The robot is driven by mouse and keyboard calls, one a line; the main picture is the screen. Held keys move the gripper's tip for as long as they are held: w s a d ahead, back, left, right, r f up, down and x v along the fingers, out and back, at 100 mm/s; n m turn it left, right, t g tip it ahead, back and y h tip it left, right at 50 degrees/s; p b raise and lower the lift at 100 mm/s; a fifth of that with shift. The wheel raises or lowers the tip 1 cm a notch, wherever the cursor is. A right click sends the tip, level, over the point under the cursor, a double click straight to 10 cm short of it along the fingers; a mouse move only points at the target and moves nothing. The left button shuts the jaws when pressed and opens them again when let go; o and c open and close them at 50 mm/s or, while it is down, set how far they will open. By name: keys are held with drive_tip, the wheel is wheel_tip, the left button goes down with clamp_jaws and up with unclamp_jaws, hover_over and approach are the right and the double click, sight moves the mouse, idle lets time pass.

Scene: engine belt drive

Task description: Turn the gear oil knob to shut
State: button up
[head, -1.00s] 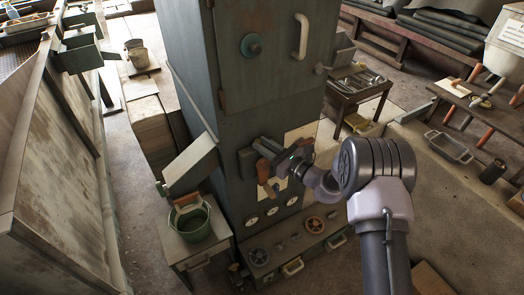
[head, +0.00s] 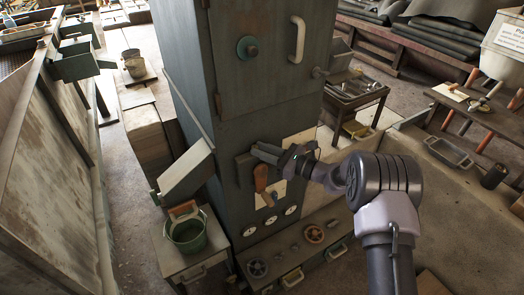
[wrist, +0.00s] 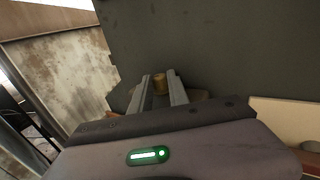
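My gripper (head: 257,152) is at the front of the tall grey-green cabinet (head: 262,90), just above an orange-brown handle (head: 261,178). In the wrist view my gripper (wrist: 160,82) is open. Its two fingers point at the dark panel, with a small brass-coloured knob (wrist: 159,85) showing between their tips. I see a gap beside the knob and cannot tell whether either finger touches it. A darker rounded part lies behind the fingers, mostly hidden. No label is readable, so I cannot tell whether this is the gear oil knob.
Several round dials (head: 270,221) sit below the handle. A red wheel (head: 314,234) and a dark wheel (head: 257,269) are lower down. A green bucket (head: 187,232) stands on a small stand at left.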

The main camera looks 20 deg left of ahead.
drive_tip(key=o, duration=0.4)
drive_tip(key=shift+r, duration=0.1)
drive_tip(key=shift+c, duration=0.2)
